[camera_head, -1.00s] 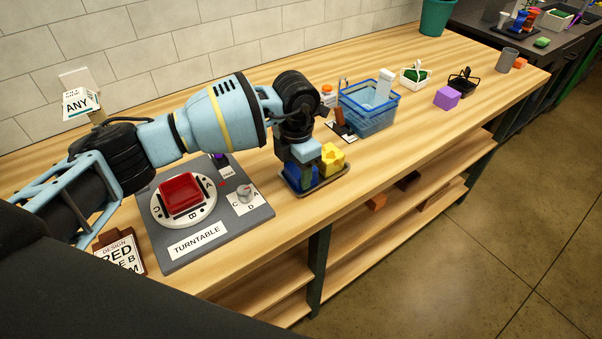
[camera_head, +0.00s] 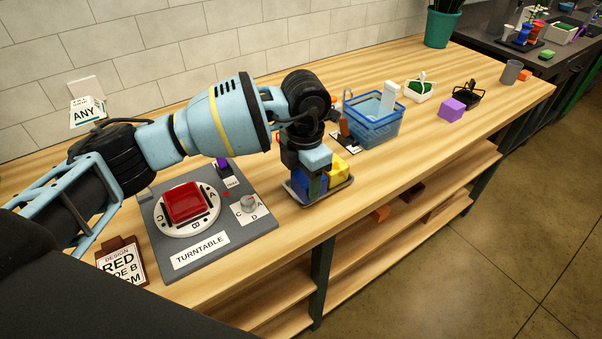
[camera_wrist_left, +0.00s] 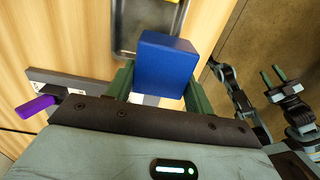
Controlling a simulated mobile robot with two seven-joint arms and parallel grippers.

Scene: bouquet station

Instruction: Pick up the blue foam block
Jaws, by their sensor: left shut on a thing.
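The blue foam block (camera_head: 312,187) is at the dark tray (camera_head: 335,193), beside a yellow block (camera_head: 339,168). My left gripper (camera_head: 312,175) points down over the tray and is shut on the blue block. In the left wrist view the blue block (camera_wrist_left: 166,64) sits between the two green fingers of the left gripper (camera_wrist_left: 165,80), with part of the tray (camera_wrist_left: 124,40) behind it. I cannot tell whether the block's underside touches the tray. My right gripper (camera_wrist_left: 276,80) shows at the right of the wrist view, its fingers apart and empty.
The turntable panel (camera_head: 236,232) with a red block (camera_head: 185,202) lies left of the tray. A blue basket (camera_head: 373,128) stands behind the tray to the right. A purple block (camera_head: 451,109) is farther right. The bench's front edge is close to the tray.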

